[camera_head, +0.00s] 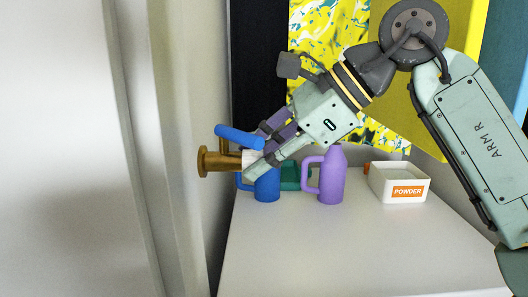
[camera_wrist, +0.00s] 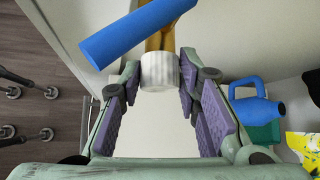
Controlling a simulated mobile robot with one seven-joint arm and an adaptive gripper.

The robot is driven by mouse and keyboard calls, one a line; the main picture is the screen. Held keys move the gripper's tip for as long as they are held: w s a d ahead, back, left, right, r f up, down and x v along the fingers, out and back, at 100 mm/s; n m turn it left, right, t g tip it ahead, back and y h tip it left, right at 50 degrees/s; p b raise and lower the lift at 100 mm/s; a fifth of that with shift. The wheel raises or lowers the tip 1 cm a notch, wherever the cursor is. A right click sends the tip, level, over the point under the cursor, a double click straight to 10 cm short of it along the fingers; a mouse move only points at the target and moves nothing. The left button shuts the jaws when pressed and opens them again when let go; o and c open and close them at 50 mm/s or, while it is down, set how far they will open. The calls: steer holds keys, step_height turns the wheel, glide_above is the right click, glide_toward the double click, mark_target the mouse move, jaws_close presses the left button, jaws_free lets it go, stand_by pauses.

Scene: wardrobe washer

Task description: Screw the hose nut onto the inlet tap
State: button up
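The brass inlet tap (camera_head: 207,161) sticks out from the wall at the left in the head view, with a blue handle (camera_head: 239,137). In the wrist view, the handle (camera_wrist: 135,32) crosses above the tap's brass body (camera_wrist: 160,40). The white ribbed hose nut (camera_wrist: 160,72) is at the tap's near end, in line with it. My gripper (camera_wrist: 160,75) has one fingertip close against each side of the nut and looks shut on it. In the head view a finger partly hides the nut (camera_head: 248,157). Thread engagement cannot be seen, and no hose is visible.
A white top (camera_head: 340,255) lies below. On it stand a blue jug (camera_head: 267,187), a purple jug (camera_head: 331,178), a green item (camera_head: 290,178) and a white powder box (camera_head: 399,184). The wall is close at left. The front of the top is clear.

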jaws_close()
steer(key=o, duration=0.6)
jaws_free()
steer(key=shift+o, duration=0.3)
steer(key=o, duration=0.4)
steer(key=shift+o, duration=0.2)
